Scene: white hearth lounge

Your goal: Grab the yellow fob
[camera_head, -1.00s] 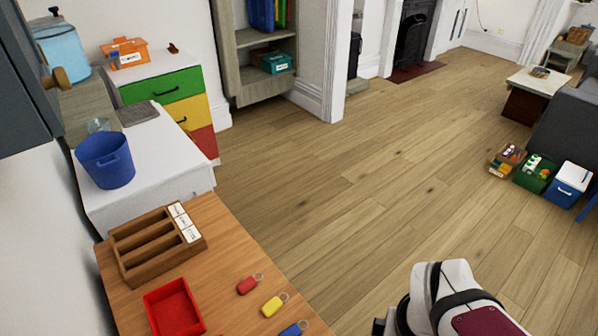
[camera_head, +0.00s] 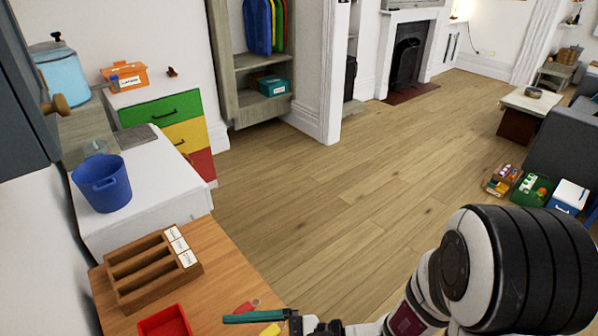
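The yellow fob (camera_head: 270,330) lies on the wooden table at the bottom edge of the picture, mostly cut off or covered. My gripper (camera_head: 230,319) reaches in from the right over the table's front part. One teal finger shows, pointing left, just above the yellow fob in the picture. The other finger is not clearly seen, so I cannot tell its opening or whether it touches the fob. The red fob (camera_head: 243,308) lies just behind the teal finger, partly covered. The blue fob is not visible.
A wooden compartment tray (camera_head: 137,284) with white labels stands at the table's left, with a red tray (camera_head: 160,325) in front of it. A blue bucket (camera_head: 104,186) stands on the white counter behind. Bare table lies right of the compartment tray.

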